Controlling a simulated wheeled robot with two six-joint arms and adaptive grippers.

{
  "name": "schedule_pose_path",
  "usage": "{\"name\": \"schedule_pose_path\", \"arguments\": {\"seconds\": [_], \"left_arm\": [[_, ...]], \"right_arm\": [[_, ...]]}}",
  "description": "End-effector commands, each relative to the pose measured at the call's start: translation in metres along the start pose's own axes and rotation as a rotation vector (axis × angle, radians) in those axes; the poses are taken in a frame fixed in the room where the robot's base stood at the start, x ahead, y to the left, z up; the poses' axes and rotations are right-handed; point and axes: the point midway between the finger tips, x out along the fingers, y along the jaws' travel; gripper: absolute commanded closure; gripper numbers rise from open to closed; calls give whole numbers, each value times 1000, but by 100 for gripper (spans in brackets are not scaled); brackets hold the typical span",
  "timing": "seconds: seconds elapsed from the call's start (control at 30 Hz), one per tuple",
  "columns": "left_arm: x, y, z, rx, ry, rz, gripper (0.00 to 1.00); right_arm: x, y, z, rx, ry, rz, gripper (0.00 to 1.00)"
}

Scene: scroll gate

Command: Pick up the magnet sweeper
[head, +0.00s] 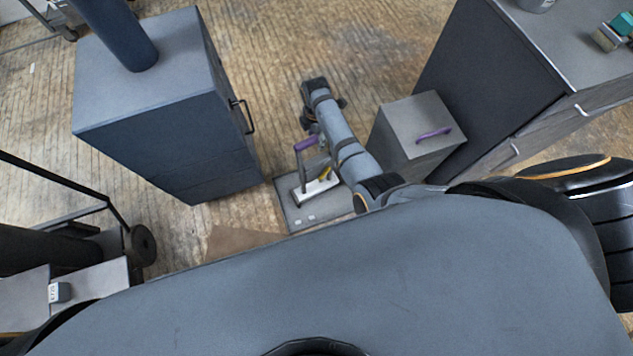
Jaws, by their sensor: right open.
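What looks like the magnet sweeper stands upright on a grey tray (285,214) on the floor. It has a pale base (312,189), a thin grey post and a purple handle (305,144) on top. My right arm reaches out over the tray's right side. My right gripper (313,128) is open beside the purple handle; its fingers are small and partly hidden by my wrist, so I cannot tell whether they touch the handle. A small yellow part (325,172) shows by the base. My left gripper is not in view.
A blue-grey cabinet (150,110) with a black handle stands left of the tray. A grey box (420,125) with a purple handle stands to the right, close to my arm. A dark workbench (490,70) is beyond it. A wheeled cart (100,280) is at lower left. Wood floor beyond the tray is clear.

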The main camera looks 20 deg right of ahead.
Motion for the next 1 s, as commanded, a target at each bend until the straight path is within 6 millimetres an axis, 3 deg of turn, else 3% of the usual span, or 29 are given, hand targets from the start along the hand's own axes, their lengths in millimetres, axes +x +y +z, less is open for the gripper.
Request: {"name": "schedule_pose_path", "arguments": {"seconds": [0.07,1.0], "left_arm": [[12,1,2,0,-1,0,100],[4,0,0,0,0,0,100]], "right_arm": [[10,0,0,0,0,1,49],[11,0,0,0,0,0,49]]}}
